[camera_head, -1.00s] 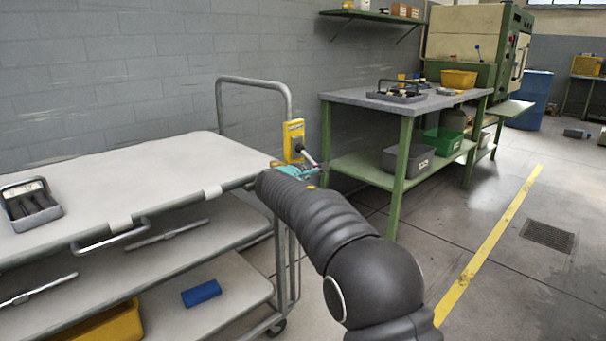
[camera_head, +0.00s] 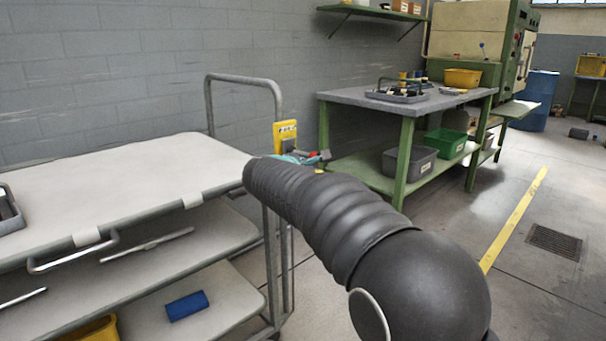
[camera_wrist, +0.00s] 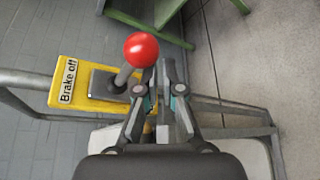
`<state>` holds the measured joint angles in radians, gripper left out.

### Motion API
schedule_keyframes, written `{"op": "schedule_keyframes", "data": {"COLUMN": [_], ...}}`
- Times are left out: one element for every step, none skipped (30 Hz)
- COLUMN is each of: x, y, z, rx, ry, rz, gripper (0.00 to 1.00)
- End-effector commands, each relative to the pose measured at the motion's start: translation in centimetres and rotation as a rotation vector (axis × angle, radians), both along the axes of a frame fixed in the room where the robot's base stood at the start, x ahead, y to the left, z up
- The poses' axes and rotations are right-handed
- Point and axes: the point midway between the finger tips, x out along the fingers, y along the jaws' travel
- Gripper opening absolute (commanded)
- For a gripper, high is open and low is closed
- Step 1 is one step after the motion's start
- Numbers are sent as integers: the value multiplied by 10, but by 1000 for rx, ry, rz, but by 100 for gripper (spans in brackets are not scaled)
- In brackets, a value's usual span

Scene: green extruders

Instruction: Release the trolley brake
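The trolley (camera_head: 130,185) has a pale flat top and a bent-tube handle (camera_head: 243,78). On the handle is a yellow brake box (camera_head: 285,137); in the wrist view the box (camera_wrist: 70,98) carries a "Brake off" label (camera_wrist: 68,80). A lever (camera_wrist: 122,80) with a red ball knob (camera_wrist: 141,50) leans from its dark plate, away from the label. In the head view, my arm partly hides the lever.
A green-legged workbench (camera_head: 345,95) stands behind and right of the trolley, with a tray (camera_head: 398,95) on top and bins below. Open floor with a yellow line (camera_head: 515,220) lies at right. A blue block (camera_head: 187,305) rests on the trolley's lower shelf.

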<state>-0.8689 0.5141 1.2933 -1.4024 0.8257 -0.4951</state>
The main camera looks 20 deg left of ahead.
Motion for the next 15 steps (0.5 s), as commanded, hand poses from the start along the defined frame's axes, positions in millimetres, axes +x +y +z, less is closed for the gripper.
{"op": "schedule_keyframes", "data": {"x": [-1,-2,-3,-4,-6,-7,-8,-8,-9,-9,-9,-9,-9,-9,-9], "y": [-2,0,2,3,5,7,8,9,11,11,12,13,13,13,13], "z": [7,10,13,15,17,20,22,25,27,29,31,32,34,35,37], "rx": [1,1,0,0,1,0,1,0,1,0,0,0,0,0,0], "ry": [-1,-1,-1,-1,-1,-1,-1,-1,-1,0,0,0,0,0,0], "rz": [-6,-4,1,3,6,8,10,12,14,15,16,16,16,16,16], "gripper": [0,0,0,0,0,0,0,0,0,0,0,0,0,0,0]}}
